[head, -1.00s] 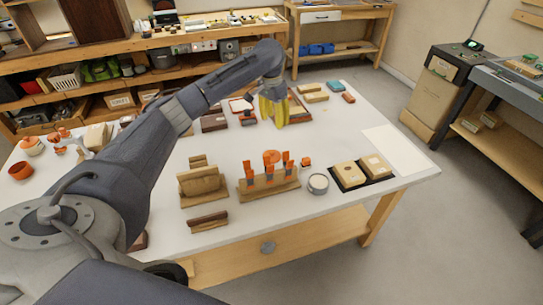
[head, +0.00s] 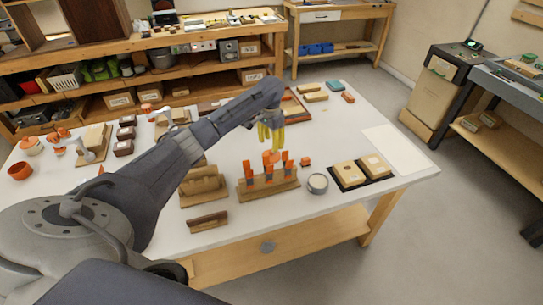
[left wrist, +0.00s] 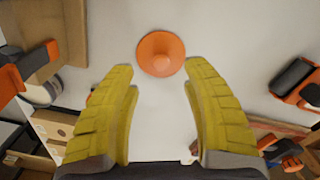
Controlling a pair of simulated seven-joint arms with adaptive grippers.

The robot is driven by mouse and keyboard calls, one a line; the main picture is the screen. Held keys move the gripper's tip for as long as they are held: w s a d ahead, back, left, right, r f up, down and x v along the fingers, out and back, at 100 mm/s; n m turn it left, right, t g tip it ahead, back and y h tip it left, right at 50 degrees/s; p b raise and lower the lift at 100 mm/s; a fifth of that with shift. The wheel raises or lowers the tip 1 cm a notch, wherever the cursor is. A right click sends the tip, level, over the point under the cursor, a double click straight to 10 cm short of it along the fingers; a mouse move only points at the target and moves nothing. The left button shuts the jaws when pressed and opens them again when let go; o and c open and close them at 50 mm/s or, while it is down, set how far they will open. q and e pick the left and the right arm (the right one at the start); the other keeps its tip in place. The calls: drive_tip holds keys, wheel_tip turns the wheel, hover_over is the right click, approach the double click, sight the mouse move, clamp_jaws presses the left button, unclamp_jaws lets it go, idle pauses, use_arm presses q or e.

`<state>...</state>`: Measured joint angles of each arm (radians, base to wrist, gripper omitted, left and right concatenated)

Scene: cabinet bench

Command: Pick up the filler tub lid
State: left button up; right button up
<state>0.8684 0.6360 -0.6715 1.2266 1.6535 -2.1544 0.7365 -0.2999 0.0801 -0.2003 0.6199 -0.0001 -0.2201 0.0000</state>
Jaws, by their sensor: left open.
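The filler tub lid appears to be the orange disc with a raised knob in the left wrist view (left wrist: 161,54). It lies on the white table, just beyond and between my fingertips. In the head view the orange lid (head: 270,158) shows behind the wooden tool rack (head: 268,187), partly covered by tools and my fingers. My left gripper (head: 270,146) points down above it. Its yellow fingers are spread and empty in the left wrist view (left wrist: 160,78). My right gripper is not in view.
Orange-handled tools (head: 288,166) stand upright in the rack, close to the lid. A small orange block (head: 305,161), a grey round tin (head: 317,183) and boxes on a black mat (head: 361,172) are to the right. A wooden holder (head: 203,185) stands left.

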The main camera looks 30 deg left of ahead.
sight(272, 152)
use_arm(q)
drive_tip(key=shift+w+f, duration=0.2)
drive_tip(key=shift+f, duration=2.6)
drive_tip(key=shift+c, duration=0.2)
clamp_jaws()
